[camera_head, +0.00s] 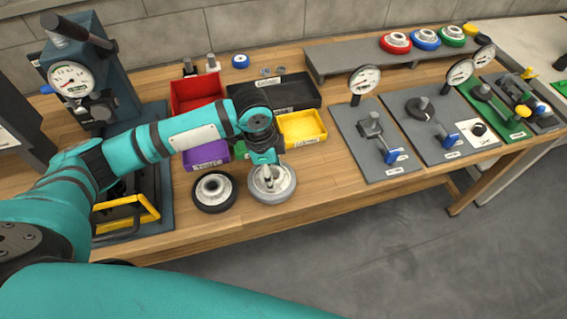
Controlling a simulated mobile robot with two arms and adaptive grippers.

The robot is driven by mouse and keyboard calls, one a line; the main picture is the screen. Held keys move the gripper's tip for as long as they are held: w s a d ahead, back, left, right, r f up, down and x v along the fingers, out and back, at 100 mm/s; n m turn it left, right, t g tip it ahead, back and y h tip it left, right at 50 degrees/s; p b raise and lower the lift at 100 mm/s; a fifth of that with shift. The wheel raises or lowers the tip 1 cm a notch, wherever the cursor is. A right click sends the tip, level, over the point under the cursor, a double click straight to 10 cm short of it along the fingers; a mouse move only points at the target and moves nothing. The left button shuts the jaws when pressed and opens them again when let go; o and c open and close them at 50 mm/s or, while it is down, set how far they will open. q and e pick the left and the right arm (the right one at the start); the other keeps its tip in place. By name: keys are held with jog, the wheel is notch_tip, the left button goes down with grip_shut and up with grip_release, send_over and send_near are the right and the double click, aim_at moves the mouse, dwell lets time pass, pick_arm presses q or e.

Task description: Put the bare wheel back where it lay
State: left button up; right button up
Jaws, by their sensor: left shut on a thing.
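The bare wheel (275,191), a light grey disc with no black tyre, is at the front edge of the wooden table. My left gripper (268,172) reaches down over it from above and is shut on its hub; the fingers partly hide the wheel's middle. I cannot tell whether the wheel rests on the table or hangs just above it. A wheel with a black tyre (204,206) lies flat on the table just left of it, with a small gap between. My right gripper is not in view.
Behind the wheels stand a red bin (196,92), a purple bin (207,157), a yellow bin (303,126) and a black tray (306,90). A gauge press (114,72) stands at left. Grey fixture boards (371,146) are at right. Bare wood (325,170) lies between wheel and boards.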

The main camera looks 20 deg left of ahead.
aim_at(283, 163)
pick_arm(q)
jog(key=w, duration=0.1)
jog(key=w+d, duration=0.1)
jog(key=w, duration=0.3)
jog(key=shift+d+f, duration=0.15)
jog(key=shift+d, duration=0.15)
jog(key=shift+w, duration=0.15)
jog(key=shift+f+p, duration=0.35)
jog(key=shift+p, duration=0.05)
notch_tip(283, 163, down, 2)
jog(key=shift+f+p, duration=0.15)
jog(key=shift+p, duration=0.15)
jog(key=shift+f, duration=0.35)
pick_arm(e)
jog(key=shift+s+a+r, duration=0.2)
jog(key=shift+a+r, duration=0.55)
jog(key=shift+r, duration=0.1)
pick_arm(q)
jog(key=shift+f, duration=0.1)
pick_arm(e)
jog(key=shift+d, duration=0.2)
pick_arm(q)
jog(key=o, duration=1.5)
